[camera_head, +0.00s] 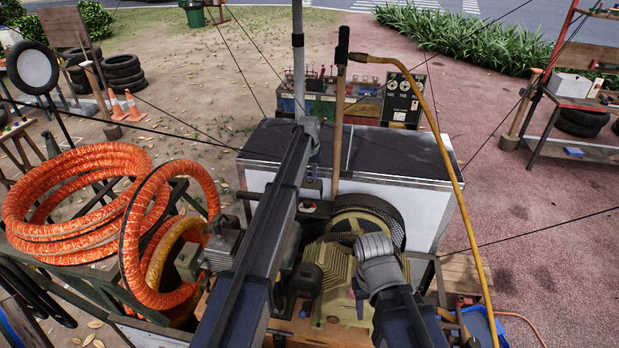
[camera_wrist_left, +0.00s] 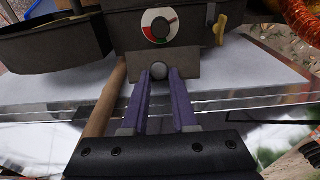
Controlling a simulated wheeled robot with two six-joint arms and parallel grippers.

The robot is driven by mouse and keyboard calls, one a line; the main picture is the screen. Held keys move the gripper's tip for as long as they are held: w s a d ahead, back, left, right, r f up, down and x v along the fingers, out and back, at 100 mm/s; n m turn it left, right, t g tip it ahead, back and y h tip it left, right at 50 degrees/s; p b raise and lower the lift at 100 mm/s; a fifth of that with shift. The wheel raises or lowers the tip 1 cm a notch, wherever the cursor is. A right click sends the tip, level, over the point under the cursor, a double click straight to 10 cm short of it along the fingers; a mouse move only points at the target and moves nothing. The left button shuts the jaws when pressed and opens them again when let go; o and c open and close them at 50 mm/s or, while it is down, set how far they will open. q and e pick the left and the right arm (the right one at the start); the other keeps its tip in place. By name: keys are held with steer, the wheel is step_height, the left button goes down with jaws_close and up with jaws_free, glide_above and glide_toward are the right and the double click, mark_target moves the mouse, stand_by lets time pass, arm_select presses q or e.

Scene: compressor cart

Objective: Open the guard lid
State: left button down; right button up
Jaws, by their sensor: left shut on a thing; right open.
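My left gripper (camera_wrist_left: 160,100) is shut on a small round grey knob (camera_wrist_left: 158,70) in the left wrist view. The knob is on the front of a dark metal housing (camera_wrist_left: 185,65) that carries a round dial gauge (camera_wrist_left: 160,25). I cannot tell for certain which part is the guard lid; the knob may belong to it. A yellowish finned pump (camera_head: 338,268) and a round dark belt wheel guard (camera_head: 385,212) are below. My right gripper (camera_head: 358,288) is over the pump's right side, its fingers mostly hidden.
Orange hose coils (camera_head: 75,190) fill the left side. A long wooden handle (camera_head: 338,130) stands upright close to my left gripper. A white dark-topped box (camera_head: 400,155) is behind the pump. A yellow curved pipe (camera_head: 440,150) is at right. Thin dark cables cross the scene.

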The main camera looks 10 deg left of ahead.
arm_select(q)
steer(key=shift+w, duration=0.15)
steer(key=c, duration=0.7)
jaws_free()
steer(key=shift+d, duration=0.1)
steer(key=shift+r+p, duration=0.55)
steer(key=shift+p, duration=0.2)
steer(key=r+p, duration=0.4)
steer(key=s+r+p, duration=0.1)
steer(key=r+p, duration=0.1)
steer(key=shift+s+r, duration=0.1)
steer(key=shift+r, duration=0.25)
steer(key=shift+f, duration=0.1)
